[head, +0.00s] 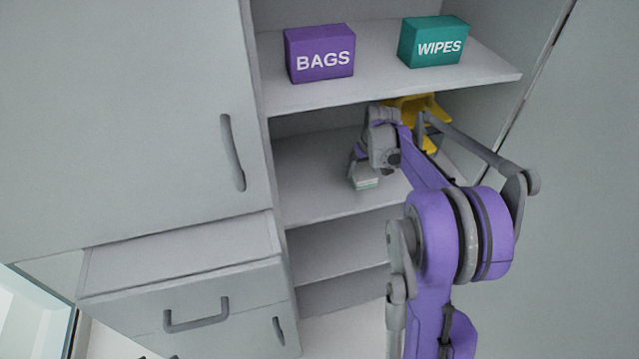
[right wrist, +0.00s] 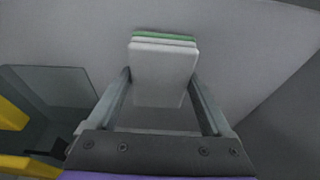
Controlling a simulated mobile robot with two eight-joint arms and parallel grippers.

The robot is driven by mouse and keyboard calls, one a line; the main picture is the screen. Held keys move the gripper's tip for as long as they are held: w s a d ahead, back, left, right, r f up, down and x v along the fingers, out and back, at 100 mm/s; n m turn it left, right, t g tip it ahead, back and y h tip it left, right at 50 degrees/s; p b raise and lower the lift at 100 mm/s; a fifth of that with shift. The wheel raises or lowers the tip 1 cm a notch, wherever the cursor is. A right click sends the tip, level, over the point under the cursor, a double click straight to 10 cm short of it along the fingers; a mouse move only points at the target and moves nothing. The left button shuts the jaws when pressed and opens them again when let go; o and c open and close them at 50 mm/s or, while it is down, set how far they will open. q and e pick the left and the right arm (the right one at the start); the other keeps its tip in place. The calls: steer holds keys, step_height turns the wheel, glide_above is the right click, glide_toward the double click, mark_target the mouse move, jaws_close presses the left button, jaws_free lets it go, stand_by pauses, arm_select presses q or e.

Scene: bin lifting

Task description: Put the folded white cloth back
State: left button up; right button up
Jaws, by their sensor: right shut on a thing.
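The folded white cloth (head: 366,184) is at my right gripper (head: 360,168), inside the middle compartment of the open cabinet. In the right wrist view the cloth (right wrist: 163,64) is a small pale stack with a green layer along its far edge. The right gripper's two fingers (right wrist: 164,105) are on either side of it, shut on it. Whether the cloth touches the shelf board (head: 310,180) below is hard to tell. My left gripper is not in view.
A purple BAGS box (head: 320,54) and a teal WIPES box (head: 433,42) stand on the shelf above. A yellow object (head: 436,106) sits right of the gripper, partly hidden by my arm. The shelf left of the cloth is clear. A closed cabinet door (head: 120,120) is at left.

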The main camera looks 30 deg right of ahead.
steer(key=w+a, duration=0.1)
steer(key=a, duration=0.2)
steer(key=w+a+p, duration=0.1)
steer(key=a, duration=0.3)
steer(key=w+a, duration=0.1)
steer(key=a, duration=0.3)
steer(key=shift+a, duration=0.1)
steer(key=shift+w+a+p, duration=0.2)
steer(key=shift+a+p, duration=0.15)
steer(key=shift+a, duration=0.2)
step_height(320, 180, down, 3)
steer(key=shift+d+r, duration=0.1)
steer(key=shift+d, duration=0.05)
steer(key=shift+f, duration=0.4)
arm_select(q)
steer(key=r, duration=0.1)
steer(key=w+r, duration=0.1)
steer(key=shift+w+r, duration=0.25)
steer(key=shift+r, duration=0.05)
arm_select(e)
steer(key=shift+s, duration=0.1)
